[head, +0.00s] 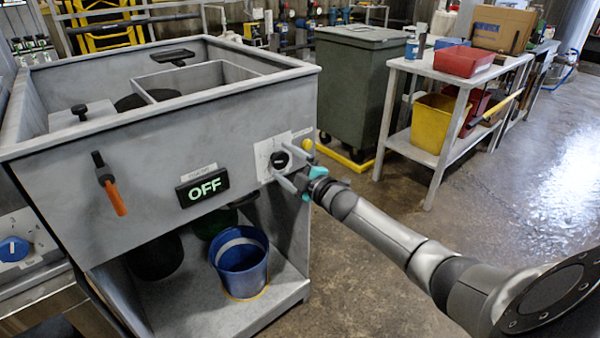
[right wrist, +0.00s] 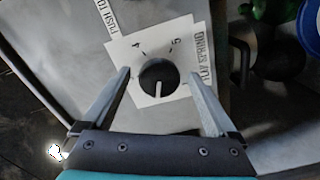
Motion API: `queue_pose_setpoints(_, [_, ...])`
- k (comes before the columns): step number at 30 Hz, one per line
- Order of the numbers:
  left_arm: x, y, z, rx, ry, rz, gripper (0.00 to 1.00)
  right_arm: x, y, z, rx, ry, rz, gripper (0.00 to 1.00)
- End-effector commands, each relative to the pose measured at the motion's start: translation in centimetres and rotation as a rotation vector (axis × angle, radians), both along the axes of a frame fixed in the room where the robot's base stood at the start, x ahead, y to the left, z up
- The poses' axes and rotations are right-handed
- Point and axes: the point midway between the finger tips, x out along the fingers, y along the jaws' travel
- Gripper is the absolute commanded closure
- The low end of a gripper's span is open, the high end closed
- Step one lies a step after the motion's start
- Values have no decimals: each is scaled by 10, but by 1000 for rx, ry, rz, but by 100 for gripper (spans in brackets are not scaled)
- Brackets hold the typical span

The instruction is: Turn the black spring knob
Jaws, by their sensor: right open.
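The black spring knob (head: 279,160) is on a white label plate on the front of the grey compactor (head: 130,150), near its right corner. In the right wrist view the round knob (right wrist: 159,78) has a white pointer line toward the picture's bottom, with printed numbers around it. My right gripper (head: 287,166) is at the knob. In the right wrist view its two fingers (right wrist: 160,80) are open, one on each side of the knob, with gaps between; whether the tips reach its depth is unclear. My left gripper is not in view.
A lit display (head: 202,187) reads OFF, left of the knob. A yellow button (head: 308,144) is right of it. An orange-handled lever (head: 112,188) hangs further left. A blue bucket (head: 240,262) stands on the shelf below.

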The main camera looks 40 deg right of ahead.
Motion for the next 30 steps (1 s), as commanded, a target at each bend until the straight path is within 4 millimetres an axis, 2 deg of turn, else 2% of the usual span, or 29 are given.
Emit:
queue_pose_setpoints(8, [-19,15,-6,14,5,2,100,-26,-2,1,-1,3,0,7])
queue_pose_setpoints(19, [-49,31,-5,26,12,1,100,-76,-6,1,-1,3,0,7])
queue_pose_setpoints(30, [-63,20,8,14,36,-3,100,-129,-10,1,0,2,0,7])
